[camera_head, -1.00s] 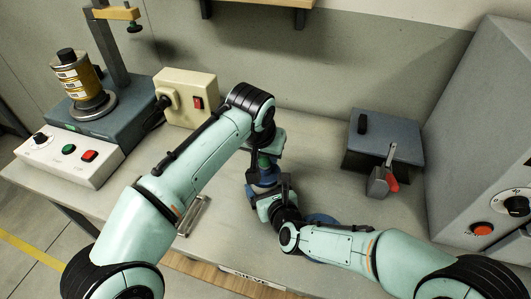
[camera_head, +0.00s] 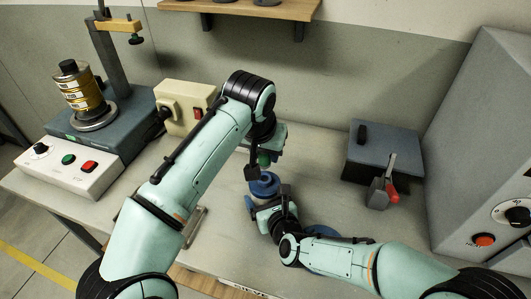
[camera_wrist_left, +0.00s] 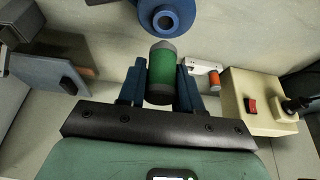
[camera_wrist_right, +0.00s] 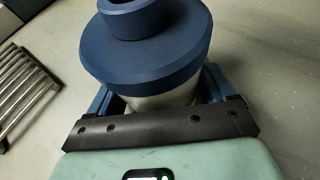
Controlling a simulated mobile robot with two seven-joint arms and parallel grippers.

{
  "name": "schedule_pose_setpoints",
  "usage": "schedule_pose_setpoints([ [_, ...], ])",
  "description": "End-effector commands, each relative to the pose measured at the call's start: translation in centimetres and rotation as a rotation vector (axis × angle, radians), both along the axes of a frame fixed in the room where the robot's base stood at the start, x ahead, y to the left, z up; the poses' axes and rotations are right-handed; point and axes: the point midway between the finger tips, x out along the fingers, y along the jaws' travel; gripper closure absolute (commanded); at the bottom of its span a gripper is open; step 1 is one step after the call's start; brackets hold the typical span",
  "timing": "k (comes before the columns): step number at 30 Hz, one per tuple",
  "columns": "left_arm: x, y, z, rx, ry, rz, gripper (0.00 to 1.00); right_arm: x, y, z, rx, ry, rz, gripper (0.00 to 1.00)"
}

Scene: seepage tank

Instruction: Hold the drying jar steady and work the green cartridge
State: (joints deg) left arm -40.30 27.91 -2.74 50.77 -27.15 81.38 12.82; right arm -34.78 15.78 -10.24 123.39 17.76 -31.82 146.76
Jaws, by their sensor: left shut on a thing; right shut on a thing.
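The drying jar (camera_head: 264,187) has a blue stepped lid with a round hole and a pale body, seen in the right wrist view (camera_wrist_right: 165,98). It stands upright on the bench. My right gripper (camera_head: 268,207) is shut on the jar's body, one finger on each side below the lid. My left gripper (camera_head: 264,153) is shut on the green cartridge (camera_wrist_left: 161,75), a green cylinder with grey ends, between its blue fingers. The cartridge is just above the jar, apart from the lid; the lid's open hole shows in the left wrist view (camera_wrist_left: 165,20).
A wire rack (camera_wrist_right: 22,88) lies left of the jar. A grey box with a red-tipped lever (camera_head: 385,160) stands at the right, beside a large grey cabinet (camera_head: 485,150). A cream switch box (camera_head: 184,108) and a press stand (camera_head: 110,118) are at the left.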

Motion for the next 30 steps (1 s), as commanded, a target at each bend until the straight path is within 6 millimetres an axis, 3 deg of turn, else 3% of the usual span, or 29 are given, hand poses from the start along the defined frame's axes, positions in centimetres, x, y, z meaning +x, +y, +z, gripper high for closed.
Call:
schedule_pose_setpoints([
  [12,0.0,0.0,0.0,0.0,0.0,0.0,1.0,0.0,0.0,0.0,0.0,0.0,0.001,0.59],
  [13,0.0,0.0,0.0,0.0,0.0,0.0,1.0,0.0,0.0,0.0,0.0,0.0,0.001,0.07],
  [14,0.0,0.0,0.0,0.0,0.0,0.0,1.0,0.0,0.0,0.0,0.0,0.0,0.001,0.0],
  [23,0.0,0.0,0.0,0.0,0.0,0.0,1.0,-0.3,-0.1,0.2,0.002,-0.002,0.0,0.0],
  [30,0.0,0.0,0.0,0.0,0.0,0.0,1.0,-3.7,-1.4,1.9,0.004,-0.004,-0.001,0.0],
])
